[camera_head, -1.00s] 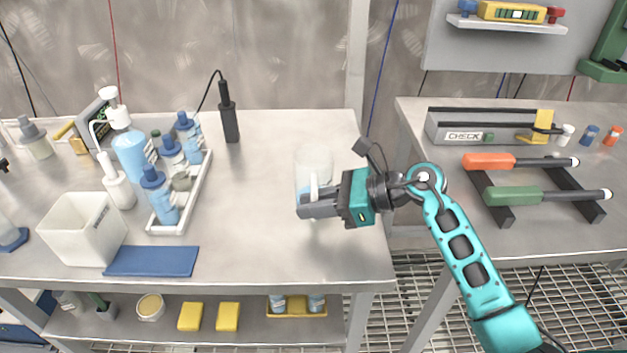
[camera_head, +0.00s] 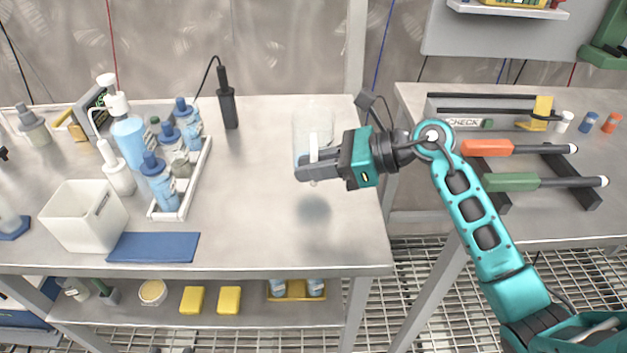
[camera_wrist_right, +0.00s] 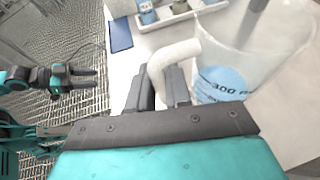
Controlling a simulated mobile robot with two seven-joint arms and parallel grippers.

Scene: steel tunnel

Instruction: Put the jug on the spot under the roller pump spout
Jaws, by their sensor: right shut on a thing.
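The jug (camera_head: 313,125) is clear, with a white handle and blue contents. It hangs above the left bench, with a shadow below it. It also shows in the right wrist view (camera_wrist_right: 235,75), with a "300" mark on its wall. My right gripper (camera_head: 307,172) is shut on the jug's white handle (camera_wrist_right: 172,65). My left gripper (camera_wrist_right: 85,79) shows only in the right wrist view, over the floor grating, its fingers apart and empty. I cannot make out a roller pump, its spout or the spot under it.
On the left bench (camera_head: 262,220) stand a white rack (camera_head: 195,190) of bottles, a white bin (camera_head: 80,220), a blue mat (camera_head: 153,247) and a black upright tool (camera_head: 228,108). The right bench holds orange (camera_head: 490,148) and green (camera_head: 510,182) handled tools. A gap separates the benches.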

